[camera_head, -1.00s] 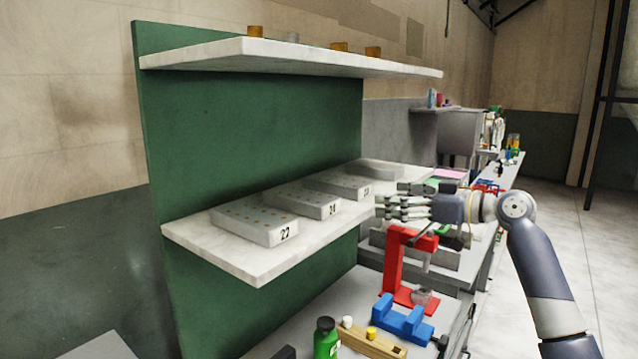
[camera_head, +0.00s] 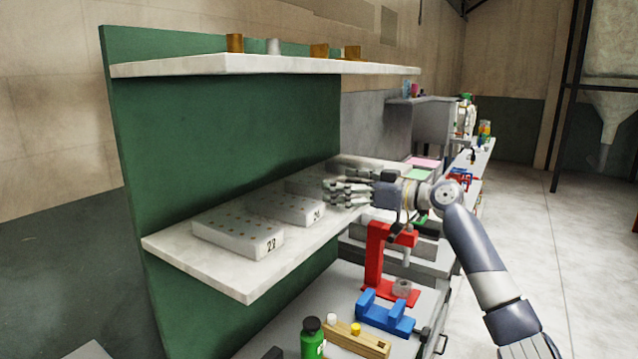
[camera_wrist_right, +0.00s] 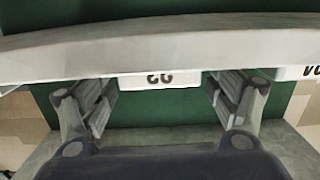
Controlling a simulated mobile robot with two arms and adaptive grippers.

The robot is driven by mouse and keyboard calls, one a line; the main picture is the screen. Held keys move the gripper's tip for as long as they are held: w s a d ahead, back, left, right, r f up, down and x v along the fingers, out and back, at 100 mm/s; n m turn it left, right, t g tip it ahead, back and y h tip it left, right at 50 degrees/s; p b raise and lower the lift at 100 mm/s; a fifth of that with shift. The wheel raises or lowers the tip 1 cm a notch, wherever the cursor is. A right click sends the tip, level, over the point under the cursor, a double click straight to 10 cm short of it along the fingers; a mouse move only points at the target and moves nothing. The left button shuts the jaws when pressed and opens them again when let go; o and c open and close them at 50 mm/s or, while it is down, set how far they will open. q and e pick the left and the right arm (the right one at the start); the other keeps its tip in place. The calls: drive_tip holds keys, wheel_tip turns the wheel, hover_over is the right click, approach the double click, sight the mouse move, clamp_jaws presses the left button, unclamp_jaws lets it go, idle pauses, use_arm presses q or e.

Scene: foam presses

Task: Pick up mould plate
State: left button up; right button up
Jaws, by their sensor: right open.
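Several pale mould plates with small orange dots and numbers on their front ends lie in a row on the middle white shelf. The nearest mould plate (camera_head: 238,236) seems to read 22. A second mould plate (camera_head: 287,208) lies behind it, and a third (camera_head: 300,186) is partly hidden by my right gripper. My right gripper (camera_head: 329,190) is open at the shelf's front edge. In the right wrist view, the right gripper (camera_wrist_right: 161,90) has its fingers either side of a numbered plate end (camera_wrist_right: 159,80), not closed on it. My left gripper is out of view.
The middle shelf (camera_head: 205,268) has an upper shelf (camera_head: 270,65) above it, carrying small cylinders. Below stand a red press (camera_head: 376,255), a blue holder (camera_head: 385,313), a green bottle (camera_head: 312,340) and a wooden block (camera_head: 358,340). Open floor lies to the right.

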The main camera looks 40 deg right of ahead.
sight(312, 180)
drive_tip(key=p+x, duration=0.2)
drive_tip(key=x, duration=0.1)
drive_tip(key=shift+r, duration=0.15)
drive_tip(key=shift+w+a+f, duration=0.2)
drive_tip(key=shift+w+f, duration=0.05)
drive_tip(key=shift+w, duration=0.25)
drive_tip(key=shift+c, duration=1)
drive_tip(key=c, duration=1.4)
drive_tip(key=shift+r, duration=0.1)
